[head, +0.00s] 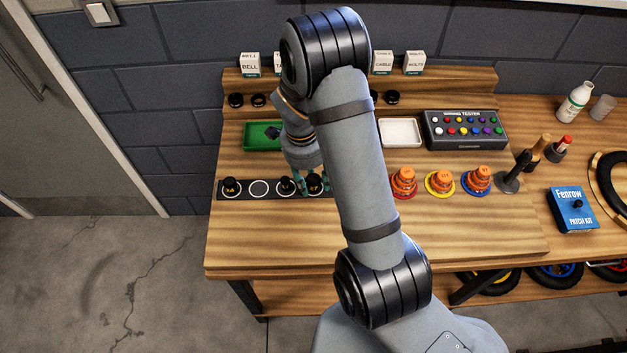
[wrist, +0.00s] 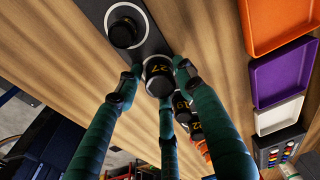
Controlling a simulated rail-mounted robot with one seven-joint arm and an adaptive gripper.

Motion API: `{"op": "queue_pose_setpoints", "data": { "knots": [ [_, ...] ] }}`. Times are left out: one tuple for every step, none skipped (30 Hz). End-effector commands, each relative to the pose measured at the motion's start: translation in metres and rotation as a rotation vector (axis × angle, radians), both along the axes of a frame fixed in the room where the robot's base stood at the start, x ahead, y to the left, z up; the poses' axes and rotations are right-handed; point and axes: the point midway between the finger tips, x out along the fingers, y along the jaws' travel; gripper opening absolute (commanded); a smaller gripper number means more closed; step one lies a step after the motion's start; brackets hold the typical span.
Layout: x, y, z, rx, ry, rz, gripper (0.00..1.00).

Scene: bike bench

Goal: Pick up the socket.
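A short black socket marked "27" in yellow (wrist: 157,75) stands at the dark strip on the bench, seen from above in the wrist view. In the head view it shows at my gripper's tips (head: 315,186). My gripper (wrist: 158,80) has three green fingers, spread around this socket, one on each side and one below it in the picture. The fingertips are very close to it; I see no clear grip. Another black socket (wrist: 124,27) stands in a white ring beside it. The strip (head: 245,194) also holds a socket at its left end (head: 230,186).
A green tray (head: 262,135) and a white tray (head: 401,132) lie behind. Orange stacks (head: 403,182) stand to the right. My arm hides the bench's middle; the front left is clear.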

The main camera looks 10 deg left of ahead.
Motion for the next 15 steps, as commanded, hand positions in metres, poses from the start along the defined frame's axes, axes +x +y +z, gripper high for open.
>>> {"op": "queue_pose_setpoints", "data": {
  "knots": [
    [0.0000,0.0000,0.0000,0.000,0.000,0.000,0.38],
    [0.0000,0.0000,0.0000,0.000,0.000,0.000,0.37],
    [0.0000,0.0000,0.0000,0.000,0.000,0.000,0.35],
    [0.0000,0.0000,0.0001,0.000,0.000,0.000,0.33],
    [0.0000,0.0000,0.0001,0.000,0.000,0.000,0.31],
    [0.0000,0.0000,0.0001,0.000,0.000,0.000,0.29],
    [0.0000,-0.0001,0.0001,0.000,0.000,0.000,0.27],
    [0.0001,0.0000,0.0002,0.000,0.000,0.000,0.25],
    [0.0001,0.0000,0.0002,0.000,0.000,0.000,0.23],
    [0.0001,0.0000,0.0002,0.000,0.000,0.000,0.21],
    [0.0001,0.0000,0.0003,0.000,0.000,0.000,0.20],
    [0.0001,0.0000,0.0003,0.000,0.000,0.000,0.17],
    [0.0001,0.0000,0.0003,0.000,0.000,0.000,0.15],
    [0.0001,0.0000,0.0004,0.000,0.000,0.000,0.14],
    [0.0001,0.0000,0.0004,0.000,0.000,0.000,0.11]
  ]
}}
